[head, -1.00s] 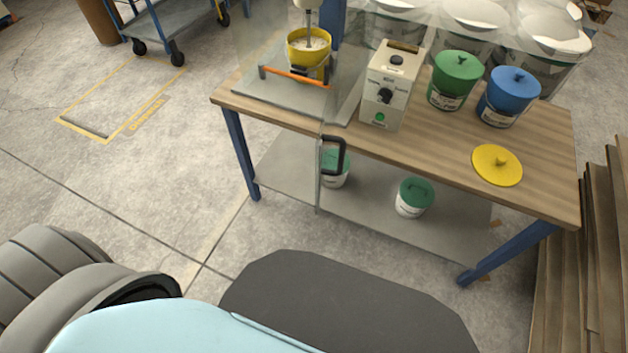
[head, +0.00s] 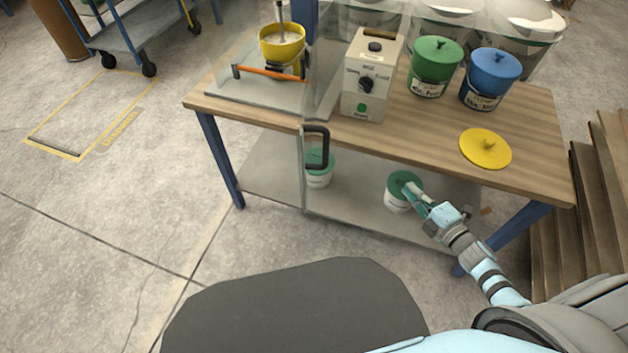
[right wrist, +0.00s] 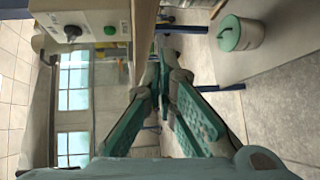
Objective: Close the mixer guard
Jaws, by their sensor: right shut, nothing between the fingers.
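The mixer guard (head: 303,175) is a clear panel standing out past the bench's front edge, seen nearly edge-on, with a black handle (head: 327,147). It stands open. The mixer's yellow bowl (head: 283,46) sits behind it on a grey base, with an orange bar (head: 270,73) in front. My right gripper (head: 412,190) is shut and empty, right of the handle and apart from it, overlapping a green-lidded bucket in the picture. Its fingers (right wrist: 166,62) show in the right wrist view. My left gripper is not in view.
A control box (head: 372,75), green bucket (head: 434,68), blue bucket (head: 490,80) and yellow lid (head: 485,148) rest on the wooden bench. Two green-lidded white buckets, left (head: 319,170) and right (head: 398,200), stand on the lower shelf. Stacked boards (head: 555,215) stand at right.

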